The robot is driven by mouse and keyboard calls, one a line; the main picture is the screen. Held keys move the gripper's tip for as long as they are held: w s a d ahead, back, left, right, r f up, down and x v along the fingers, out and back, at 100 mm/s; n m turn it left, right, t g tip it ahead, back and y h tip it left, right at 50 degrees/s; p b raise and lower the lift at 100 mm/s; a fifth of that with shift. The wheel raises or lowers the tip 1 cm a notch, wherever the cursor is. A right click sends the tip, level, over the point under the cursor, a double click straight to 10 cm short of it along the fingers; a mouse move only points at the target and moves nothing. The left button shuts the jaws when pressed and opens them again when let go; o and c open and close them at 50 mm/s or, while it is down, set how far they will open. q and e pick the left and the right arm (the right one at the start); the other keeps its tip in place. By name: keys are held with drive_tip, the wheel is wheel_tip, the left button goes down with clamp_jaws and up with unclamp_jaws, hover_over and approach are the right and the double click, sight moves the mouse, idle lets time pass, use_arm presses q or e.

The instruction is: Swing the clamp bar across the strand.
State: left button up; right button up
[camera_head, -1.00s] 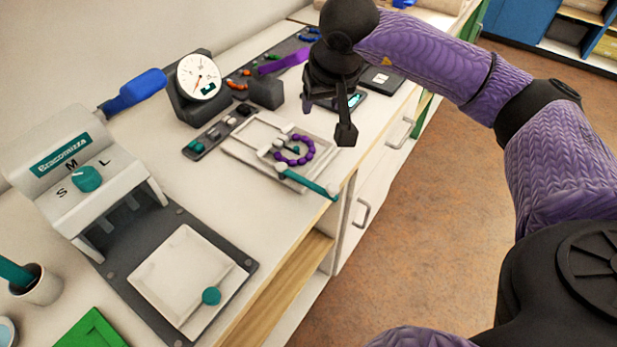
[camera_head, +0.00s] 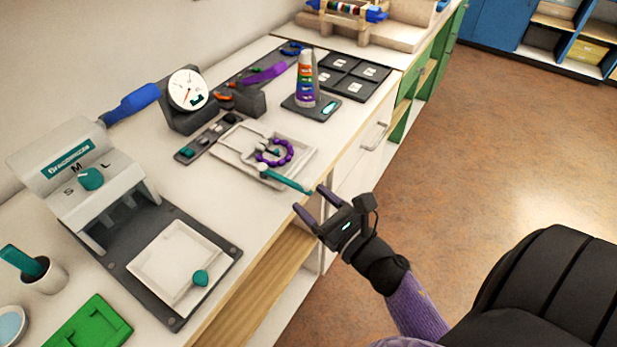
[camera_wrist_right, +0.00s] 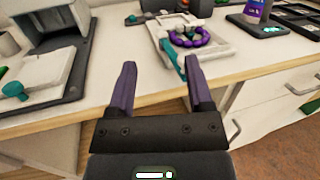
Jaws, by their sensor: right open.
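The purple bead strand (camera_head: 284,153) lies curved in the pale bead board (camera_head: 237,141) on the bench; both also show in the right wrist view, the strand (camera_wrist_right: 189,37) and the board (camera_wrist_right: 225,46). The teal clamp bar (camera_head: 286,179) starts at a pale pivot by the strand and sticks out over the board's front corner toward the bench edge, beside the strand and not over it. In the right wrist view the bar (camera_wrist_right: 172,58) points toward me. My right gripper (camera_head: 308,202) is open and empty, just off the bench edge near the bar's free end. My left gripper is not in view.
A press (camera_head: 82,185) with a white plate stands left of the board. A dial gauge (camera_head: 188,90), a striped tube (camera_head: 306,78) and a black compartment tray (camera_head: 352,75) stand behind. The floor (camera_head: 480,190) right of the bench is clear.

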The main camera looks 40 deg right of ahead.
sight(284, 176)
drive_tip(key=w, duration=0.2)
drive_tip(key=w+d+f+m+h, duration=0.1)
drive_tip(key=w, duration=0.2)
drive_tip(key=w+d+f+m+h, duration=0.1)
drive_tip(key=w, duration=0.1)
drive_tip(key=shift+w+d+f+g+b, duration=0.1)
drive_tip(key=shift+w+d+g+b, duration=0.1)
drive_tip(key=shift+w+g+b, duration=0.15)
clamp_jaws()
idle(1.1)
